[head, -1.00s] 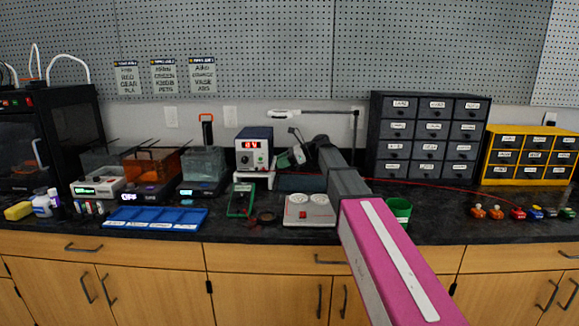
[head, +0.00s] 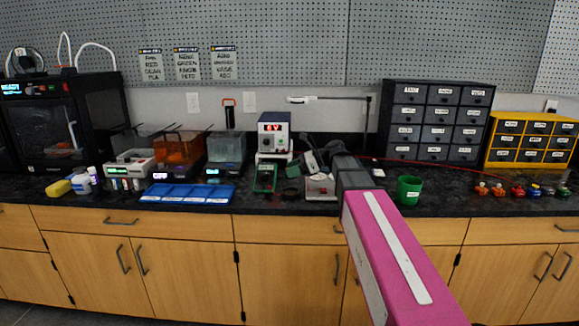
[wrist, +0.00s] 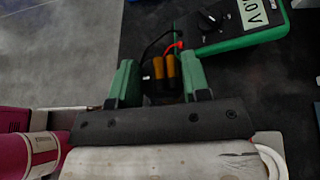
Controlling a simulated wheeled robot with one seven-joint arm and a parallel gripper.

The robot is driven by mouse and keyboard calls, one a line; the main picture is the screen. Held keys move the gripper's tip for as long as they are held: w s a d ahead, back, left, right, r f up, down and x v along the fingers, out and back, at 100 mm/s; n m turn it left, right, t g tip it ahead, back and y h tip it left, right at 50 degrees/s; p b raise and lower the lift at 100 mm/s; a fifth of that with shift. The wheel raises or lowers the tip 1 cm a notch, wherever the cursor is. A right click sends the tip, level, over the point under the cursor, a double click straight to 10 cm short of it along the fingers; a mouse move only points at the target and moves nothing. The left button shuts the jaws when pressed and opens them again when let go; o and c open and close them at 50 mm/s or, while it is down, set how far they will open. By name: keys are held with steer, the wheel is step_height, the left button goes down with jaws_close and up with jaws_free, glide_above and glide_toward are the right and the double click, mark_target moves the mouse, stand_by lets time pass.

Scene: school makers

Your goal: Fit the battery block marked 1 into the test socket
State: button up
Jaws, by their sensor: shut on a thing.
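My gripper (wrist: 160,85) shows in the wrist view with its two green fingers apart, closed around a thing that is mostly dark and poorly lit. No mark can be read on it, so I cannot tell whether it is battery block 1. Two orange-yellow cylinders (wrist: 164,67) with a black and a red lead show between the fingers; I cannot tell whether they touch the held thing. In the head view my arm hides part of the gripper, which is above the bench by the white box (head: 320,187). I cannot clearly make out the test socket.
A green multimeter (head: 265,177) lies left of the white box; it also shows in the wrist view (wrist: 235,22). A power supply (head: 273,134) stands behind. A blue tray (head: 188,194) lies left, a green cup (head: 409,190) right.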

mark_target(293, 192)
steer(key=shift+f, duration=2.7)
steer(key=shift+f, duration=0.4)
stand_by(1.8)
steer(key=shift+r, duration=0.85)
steer(key=shift+f, duration=0.8)
stand_by(0.9)
steer(key=o, duration=0.7)
steer(key=shift+c, duration=0.2)
steer(key=shift+d, duration=0.1)
